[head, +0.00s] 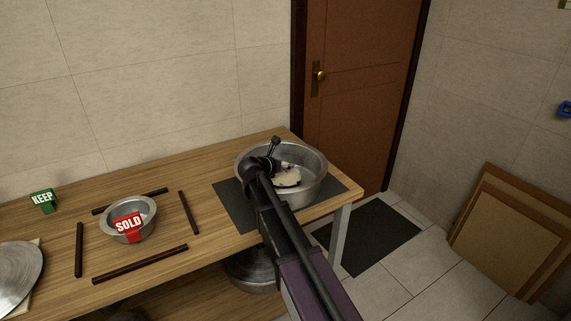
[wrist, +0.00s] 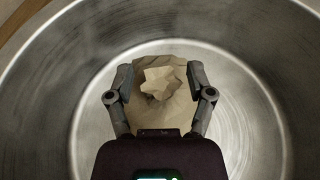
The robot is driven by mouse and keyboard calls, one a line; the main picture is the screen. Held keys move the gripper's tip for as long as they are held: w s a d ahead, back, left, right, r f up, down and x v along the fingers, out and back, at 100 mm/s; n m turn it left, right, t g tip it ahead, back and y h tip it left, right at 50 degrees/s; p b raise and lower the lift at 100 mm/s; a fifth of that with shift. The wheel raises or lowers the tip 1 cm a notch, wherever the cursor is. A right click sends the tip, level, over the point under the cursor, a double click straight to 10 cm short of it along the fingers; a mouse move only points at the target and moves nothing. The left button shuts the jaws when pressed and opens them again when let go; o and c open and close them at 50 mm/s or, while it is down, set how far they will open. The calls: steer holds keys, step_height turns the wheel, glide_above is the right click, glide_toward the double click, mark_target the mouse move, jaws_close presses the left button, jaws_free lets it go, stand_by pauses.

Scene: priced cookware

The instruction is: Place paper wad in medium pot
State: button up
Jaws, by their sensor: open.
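A crumpled beige paper wad (head: 289,175) is inside the larger steel pot (head: 313,188) at the right end of the table. In the wrist view the paper wad (wrist: 160,78) lies on the floor of the pot (wrist: 245,75). My gripper (wrist: 158,92) is open, with one finger on each side of the wad; I cannot tell whether they touch it. In the head view my gripper (head: 274,172) reaches down into this pot. A smaller steel pot (head: 145,208) with a red SOLD tag (head: 128,227) stands on the table to the left.
Dark sticks (head: 140,264) surround the smaller pot. A dark mat (head: 232,204) lies under the larger pot. A green KEEP tag (head: 43,200) and a round metal lid (head: 17,275) are at the left. Another pot (head: 250,272) sits below the tabletop, partly hidden by my arm.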

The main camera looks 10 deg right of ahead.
steer(key=shift+r+p, duration=0.65)
steer(key=p+v, duration=0.4)
steer(key=v, duration=0.8)
steer(key=shift+s+f, duration=0.15)
steer(key=shift+s, duration=0.05)
